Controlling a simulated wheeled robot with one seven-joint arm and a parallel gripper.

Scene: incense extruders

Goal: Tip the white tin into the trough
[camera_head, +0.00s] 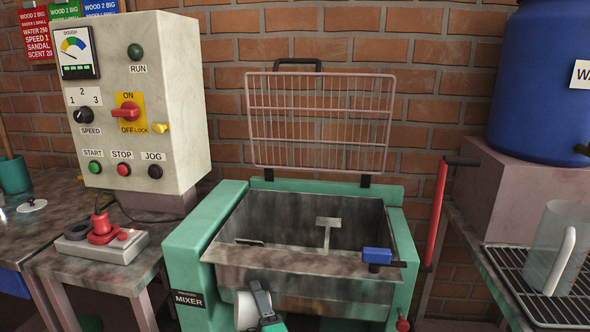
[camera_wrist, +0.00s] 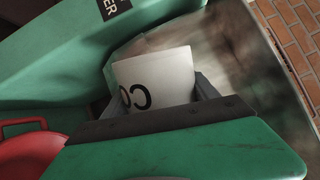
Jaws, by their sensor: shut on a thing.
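The white tin (camera_head: 245,311) is at the bottom of the head view, in front of the trough and below its rim. It also shows in the wrist view (camera_wrist: 158,72) with dark letters on its side. My gripper (camera_head: 262,303) is shut on the tin; in the wrist view its dark fingers (camera_wrist: 168,98) are on either side of the tin. The trough (camera_head: 315,280) is a worn metal box in the green mixer, open at the top, with a paddle (camera_head: 327,232) inside. The tin's mouth and contents are hidden, and I cannot tell its exact tilt.
The wire guard (camera_head: 320,125) stands raised behind the trough. A blue block (camera_head: 377,256) sits on the front right rim, and a red lever (camera_head: 436,215) stands at the right. The control box (camera_head: 135,100) is at left. A clear jug (camera_head: 560,245) stands on the right rack.

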